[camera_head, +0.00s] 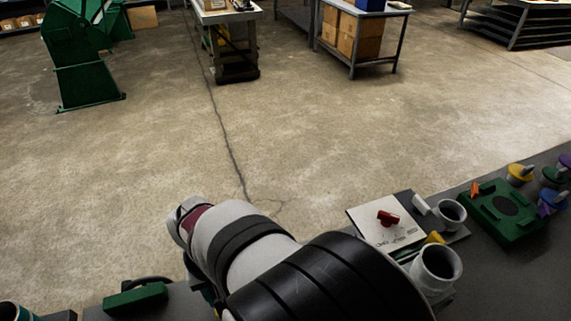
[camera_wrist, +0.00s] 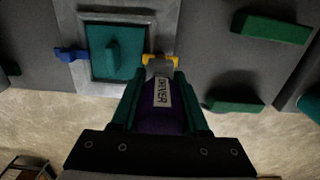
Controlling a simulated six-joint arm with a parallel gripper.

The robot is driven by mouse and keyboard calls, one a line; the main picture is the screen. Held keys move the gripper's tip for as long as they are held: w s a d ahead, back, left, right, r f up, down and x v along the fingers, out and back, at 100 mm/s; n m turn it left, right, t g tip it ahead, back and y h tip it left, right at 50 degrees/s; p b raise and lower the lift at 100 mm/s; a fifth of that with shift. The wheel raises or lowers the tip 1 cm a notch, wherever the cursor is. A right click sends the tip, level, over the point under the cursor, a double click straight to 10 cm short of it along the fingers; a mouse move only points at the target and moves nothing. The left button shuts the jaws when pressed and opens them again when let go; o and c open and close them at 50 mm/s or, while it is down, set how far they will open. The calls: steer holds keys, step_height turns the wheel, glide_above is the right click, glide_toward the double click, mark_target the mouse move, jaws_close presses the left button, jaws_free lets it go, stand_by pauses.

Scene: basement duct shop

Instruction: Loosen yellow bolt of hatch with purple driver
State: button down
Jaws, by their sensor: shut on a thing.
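My gripper (camera_wrist: 159,88) is shut on the purple driver (camera_wrist: 155,121), which carries a white "DRIVER" label. The driver's grey tip points away from me and reaches the yellow bolt (camera_wrist: 174,59) in the wrist view. The tip overlaps the middle of the bolt; I cannot tell whether it is seated. The bolt is at the right edge of the hatch (camera_wrist: 103,69), a teal panel with a raised teal handle in a grey frame. A blue bolt (camera_wrist: 69,54) is at the hatch's left edge. In the head view my arm hides the gripper and driver.
Green bars (camera_wrist: 270,28) (camera_wrist: 232,101) stand out right of the hatch. In the head view, a white panel with a red handle (camera_head: 388,217), a white cup (camera_head: 437,268) and a green holder (camera_head: 503,213) are right of my arm. A green block (camera_head: 136,299) lies left.

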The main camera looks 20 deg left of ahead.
steer(key=shift+f, duration=0.5)
steer(key=shift+f, duration=0.95)
stand_by(0.8)
